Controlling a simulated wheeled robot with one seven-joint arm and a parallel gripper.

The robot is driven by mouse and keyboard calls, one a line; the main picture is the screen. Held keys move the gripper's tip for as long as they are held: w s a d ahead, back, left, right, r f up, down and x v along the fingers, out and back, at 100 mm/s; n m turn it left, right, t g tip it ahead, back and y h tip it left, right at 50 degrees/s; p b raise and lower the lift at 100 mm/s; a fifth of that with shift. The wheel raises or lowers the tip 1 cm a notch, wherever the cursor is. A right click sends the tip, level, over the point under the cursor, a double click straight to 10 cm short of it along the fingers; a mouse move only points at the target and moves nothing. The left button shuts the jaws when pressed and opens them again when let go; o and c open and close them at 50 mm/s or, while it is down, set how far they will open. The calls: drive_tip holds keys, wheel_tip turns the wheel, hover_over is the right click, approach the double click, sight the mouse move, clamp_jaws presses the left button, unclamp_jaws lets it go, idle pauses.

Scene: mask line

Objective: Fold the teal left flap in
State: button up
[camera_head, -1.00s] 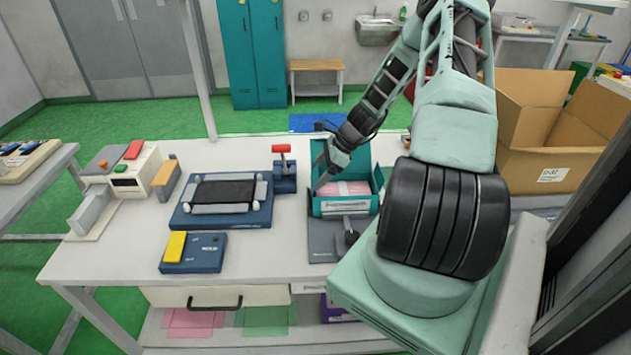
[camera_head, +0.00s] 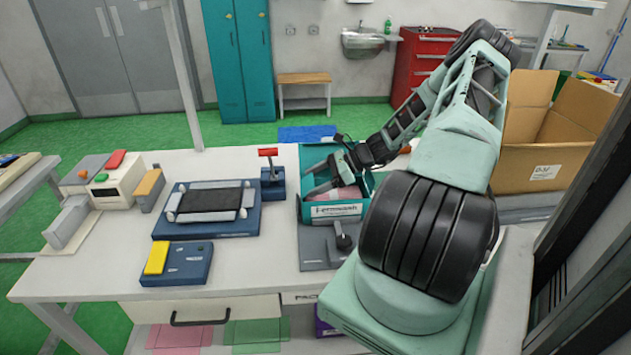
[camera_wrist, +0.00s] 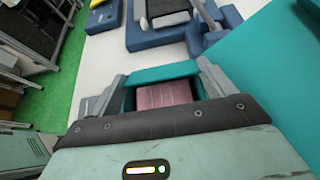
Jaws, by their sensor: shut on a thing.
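The teal box (camera_head: 336,211) sits on a grey fixture on the table, its front bearing a label. The teal left flap (camera_wrist: 160,72) is a strip at the box's left side, between my fingertips. My gripper (camera_head: 317,180) lies low over the box, reaching in from the right, with its fingers spread across the flap's width and shut on it. How far the flap is tilted is hard to tell.
A large teal panel (camera_wrist: 270,80) stands close beside my right finger in the wrist view. A blue roller fixture (camera_head: 210,205) and a blue pad with a yellow block (camera_head: 157,257) lie left of the box. A cardboard carton (camera_head: 545,150) stands at right.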

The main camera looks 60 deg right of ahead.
drive_tip(key=o, duration=0.9)
drive_tip(key=b+v, duration=0.3)
drive_tip(key=v, duration=1.4)
drive_tip(key=shift+s+d, duration=0.15)
drive_tip(key=shift+s, duration=0.05)
